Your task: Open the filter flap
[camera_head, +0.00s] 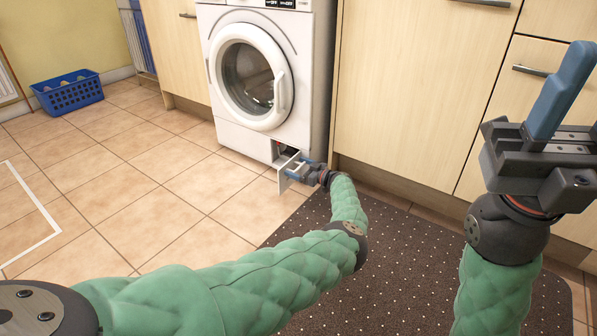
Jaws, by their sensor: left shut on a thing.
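The filter flap (287,183) is at the bottom right of the white washing machine (237,138). The flap stands swung out from the front panel, and a dark opening (287,149) shows behind it. My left gripper (300,168) is at the flap, its blue fingers shut on the flap's edge. The fingertips are small here and partly hidden by the flap. My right gripper (560,95) is raised at the far right, away from the machine, with a blue finger pointing up. Its jaw gap cannot be made out.
A dark dotted mat (400,262) lies on the tiled floor under my arms. Wooden cabinets (425,90) stand right of the machine, close to my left gripper. A blue basket (68,95) sits at the far left. The floor left of the machine is mostly clear.

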